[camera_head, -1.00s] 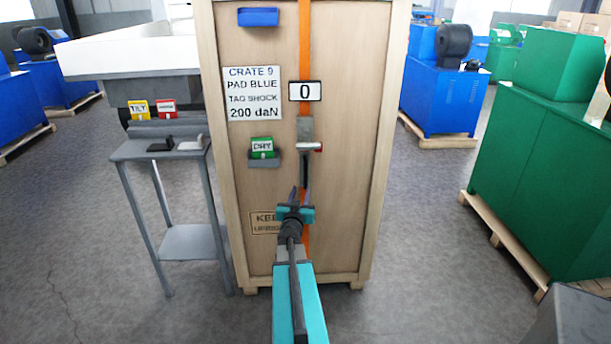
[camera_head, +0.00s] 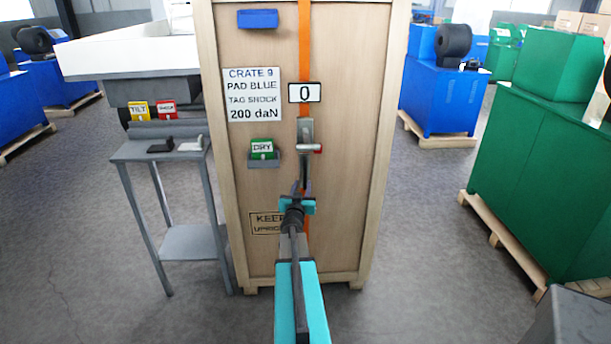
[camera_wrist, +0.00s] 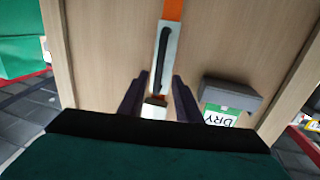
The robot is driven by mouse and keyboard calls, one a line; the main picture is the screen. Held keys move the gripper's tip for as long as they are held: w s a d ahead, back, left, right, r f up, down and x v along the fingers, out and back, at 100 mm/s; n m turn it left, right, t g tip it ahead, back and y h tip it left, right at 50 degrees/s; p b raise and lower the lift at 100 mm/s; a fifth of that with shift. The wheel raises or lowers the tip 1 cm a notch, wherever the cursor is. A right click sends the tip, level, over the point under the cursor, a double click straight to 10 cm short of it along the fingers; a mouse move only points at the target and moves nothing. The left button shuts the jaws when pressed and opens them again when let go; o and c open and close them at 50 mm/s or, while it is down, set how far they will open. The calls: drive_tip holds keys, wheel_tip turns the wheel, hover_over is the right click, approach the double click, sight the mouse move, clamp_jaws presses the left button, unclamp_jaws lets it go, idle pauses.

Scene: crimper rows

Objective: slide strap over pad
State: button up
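An orange strap (camera_head: 305,40) runs vertically down the front of a wooden crate (camera_head: 350,120). A blue block (camera_head: 258,19), likely the pad, is high on the crate front, left of the strap and apart from it. A grey tensioner (camera_head: 306,132) with a red-tipped lever sits on the strap below a display reading 0 (camera_head: 305,92). My gripper (camera_head: 303,187) is just below the tensioner, in front of the strap. In the wrist view its two dark fingers (camera_wrist: 157,92) stand apart on either side of the strap and the tensioner's end (camera_wrist: 163,60). Contact cannot be told.
A crate label (camera_head: 254,94) reads pad blue, tag shock, 200 daN. A green DRY card (camera_head: 262,148) sits in a holder left of the tensioner. A grey stand (camera_head: 165,151) at left bears tilt and shock tags. Green machinery (camera_head: 545,170) stands at right, with floor between.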

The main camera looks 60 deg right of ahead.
sight(305, 176)
drive_tip(key=shift+p+x, duration=0.8)
drive_tip(key=shift+x, duration=3.4)
clamp_jaws()
